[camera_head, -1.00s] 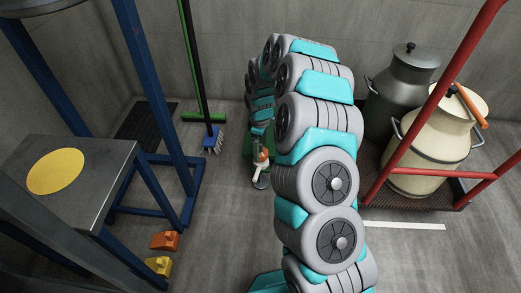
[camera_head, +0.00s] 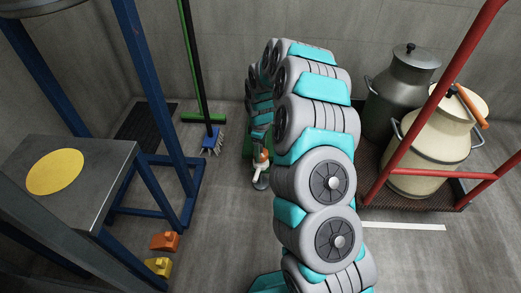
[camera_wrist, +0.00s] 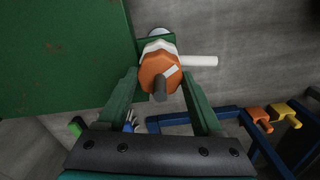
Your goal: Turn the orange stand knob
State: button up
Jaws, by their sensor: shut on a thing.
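The orange stand knob (camera_wrist: 160,72) is faceted, with a pale mark and a dark stub on its face. It sits on a white fitting with a white side pipe (camera_wrist: 200,61) pointing right in the wrist view. My gripper (camera_wrist: 161,78) is shut on the knob, one green finger on each side. In the head view the orange knob (camera_head: 262,156) shows small above the white fitting, just left of my arm. My arm hides most of my gripper there.
A green panel (camera_wrist: 65,55) stands close on the left in the wrist view. In the head view, a blue-legged table (camera_head: 105,160) and brooms (camera_head: 205,100) are left; milk cans (camera_head: 435,140) on a red-railed cart (camera_head: 435,178) are right. Orange (camera_head: 165,241) and yellow (camera_head: 158,266) blocks lie on the floor.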

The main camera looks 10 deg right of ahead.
jog(key=shift+c, duration=1.2)
jog(key=m+p, duration=0.1)
jog(key=m, duration=0.2)
jog(key=shift+d+r, duration=0.1)
jog(key=shift+m+p, duration=0.6)
jog(key=shift+m, duration=1.3)
jog(key=o, duration=1.4)
jog(key=shift+c, duration=0.2)
